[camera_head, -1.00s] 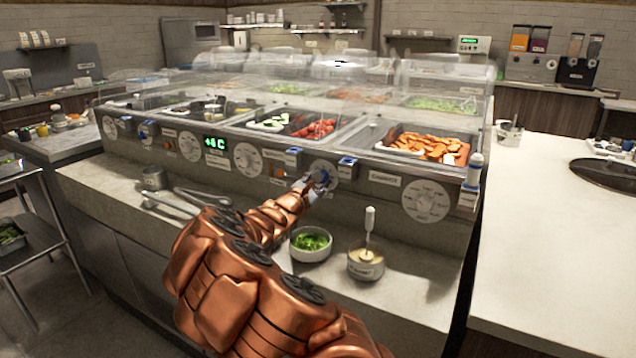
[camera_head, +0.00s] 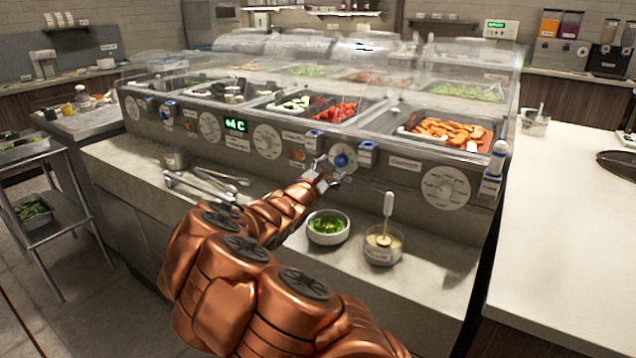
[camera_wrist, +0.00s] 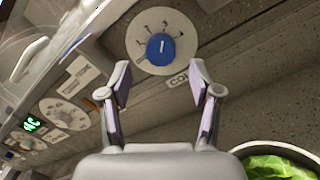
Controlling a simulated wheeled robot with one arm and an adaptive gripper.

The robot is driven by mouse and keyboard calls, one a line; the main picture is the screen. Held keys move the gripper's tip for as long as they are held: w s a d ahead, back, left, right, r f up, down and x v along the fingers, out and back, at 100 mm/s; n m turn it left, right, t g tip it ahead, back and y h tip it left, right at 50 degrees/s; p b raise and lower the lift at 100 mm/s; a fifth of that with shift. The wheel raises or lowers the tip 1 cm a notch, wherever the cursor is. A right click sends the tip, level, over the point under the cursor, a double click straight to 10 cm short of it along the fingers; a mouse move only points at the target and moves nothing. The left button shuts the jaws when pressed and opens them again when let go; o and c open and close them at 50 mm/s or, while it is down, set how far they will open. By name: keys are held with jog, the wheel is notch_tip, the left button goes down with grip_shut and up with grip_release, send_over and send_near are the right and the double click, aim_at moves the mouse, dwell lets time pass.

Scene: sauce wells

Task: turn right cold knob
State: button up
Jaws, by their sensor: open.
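A blue knob (camera_head: 342,160) sits on a pale round dial on the counter's front panel, right of centre. In the wrist view the blue knob (camera_wrist: 161,48) has a white pointer mark, upright in the picture, and a label beginning "CO" below the dial. My gripper (camera_head: 325,172) is in front of the panel, just lower left of the knob in the head view. In the wrist view my gripper (camera_wrist: 159,78) is open, its fingers apart below the knob, which lies beyond and between the tips. Nothing is between the fingers. The knob looks untouched.
A bowl of green herbs (camera_head: 328,227) and a sauce container (camera_head: 384,246) with an upright handle stand on the ledge below. Blue-topped fittings (camera_head: 368,153) flank the dial. Metal utensils (camera_head: 200,188) lie left.

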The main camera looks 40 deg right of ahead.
jog(key=v, duration=0.8)
dwell(0.6)
jog(key=s+r+m+g, duration=0.3)
jog(key=s+m+g, duration=0.2)
jog(key=s+m, duration=0.5)
jog(key=s+a+f+m+g+y, duration=0.2)
jog(key=s, duration=0.4)
jog(key=s+a+f+m+g+y, duration=0.1)
jog(key=s+f+y, duration=0.15)
jog(key=s, duration=0.35)
jog(key=s+a+f+m+y, duration=0.1)
jog(key=s+a+f+y, duration=0.3)
jog(key=a, duration=0.6)
jog(key=s+a+f+y, duration=0.2)
jog(key=s+a+y, duration=0.3)
jog(key=a, duration=0.4)
jog(key=s+a+f+m+y, duration=0.1)
jog(key=s+a+f+y, duration=0.35)
jog(key=a, duration=0.55)
notch_tip(320, 180, up, 17)
jog(key=p, duration=1.5)
jog(key=shift+w+a+h, duration=0.15)
jog(key=shift+w+h, duration=0.15)
